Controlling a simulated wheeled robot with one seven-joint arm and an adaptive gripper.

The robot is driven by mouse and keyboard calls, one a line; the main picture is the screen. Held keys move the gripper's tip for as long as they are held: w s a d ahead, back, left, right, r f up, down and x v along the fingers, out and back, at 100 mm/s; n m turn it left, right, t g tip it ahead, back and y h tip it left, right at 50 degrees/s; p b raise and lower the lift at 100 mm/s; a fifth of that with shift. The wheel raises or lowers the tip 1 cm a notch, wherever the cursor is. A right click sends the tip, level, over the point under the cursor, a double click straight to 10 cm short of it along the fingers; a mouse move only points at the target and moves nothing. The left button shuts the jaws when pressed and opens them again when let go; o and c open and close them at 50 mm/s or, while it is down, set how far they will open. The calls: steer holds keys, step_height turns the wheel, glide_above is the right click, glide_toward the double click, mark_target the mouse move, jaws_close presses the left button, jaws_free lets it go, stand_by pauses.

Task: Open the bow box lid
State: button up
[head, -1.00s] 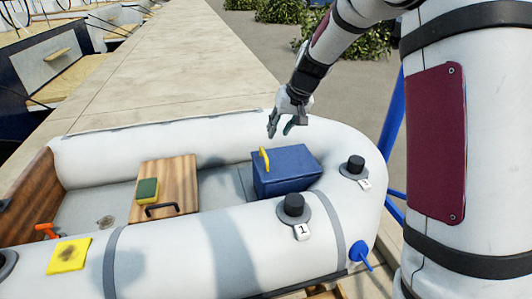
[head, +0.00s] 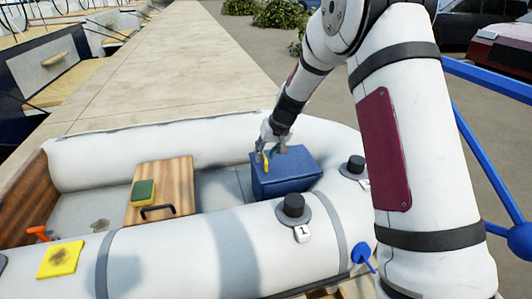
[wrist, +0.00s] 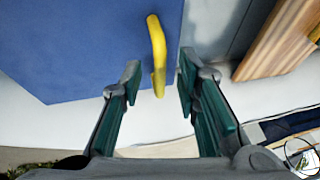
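The blue bow box (head: 290,178) sits in the bow end of the inflatable boat, with its lid shut. A yellow handle (head: 264,162) stands at the lid's left edge; it also shows in the wrist view (wrist: 158,55). My gripper (head: 272,152) is at the box's left end, at the handle. In the wrist view my gripper (wrist: 158,82) is open. The lower end of the handle lies between its two fingers, with a gap visible on each side. The blue box top (wrist: 90,45) fills the upper left of that view.
A wooden seat (head: 172,182) with a green and yellow sponge (head: 143,193) and a black handle is left of the box. Black-capped valves (head: 294,207) stand on the near tube.

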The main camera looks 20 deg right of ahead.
jaws_close()
steer(key=shift+d+r, duration=0.1)
